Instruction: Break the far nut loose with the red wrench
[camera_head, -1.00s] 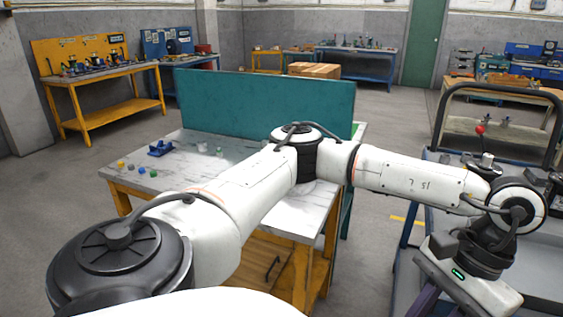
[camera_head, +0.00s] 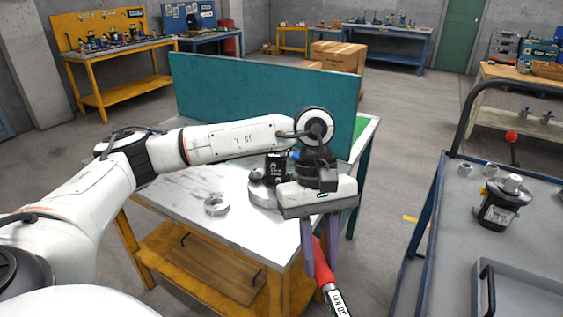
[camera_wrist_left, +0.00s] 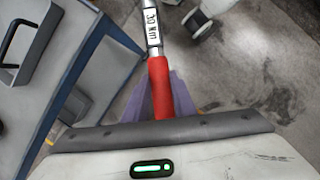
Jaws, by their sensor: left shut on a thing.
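The red wrench (camera_head: 323,262) has a red grip and a metal shaft with a white printed label; its far end runs out of the head view. My left gripper (camera_head: 320,268) is shut on the red grip, in front of the table's right corner. The left wrist view shows the red wrench (camera_wrist_left: 160,85) between the purple fingers, its shaft pointing to the top edge. A black motor (camera_head: 276,168) on a round grey base (camera_head: 262,194) stands on the table behind the gripper, partly hidden. I cannot make out the far nut. My right gripper is not in view.
The marble-topped table (camera_head: 170,206) has a teal back panel (camera_head: 240,100) and a loose grey ring (camera_head: 216,204). A cart (camera_head: 445,235) at the right carries another motor (camera_head: 500,203), small metal parts and a grey tray (camera_head: 530,295). Open floor lies between table and cart.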

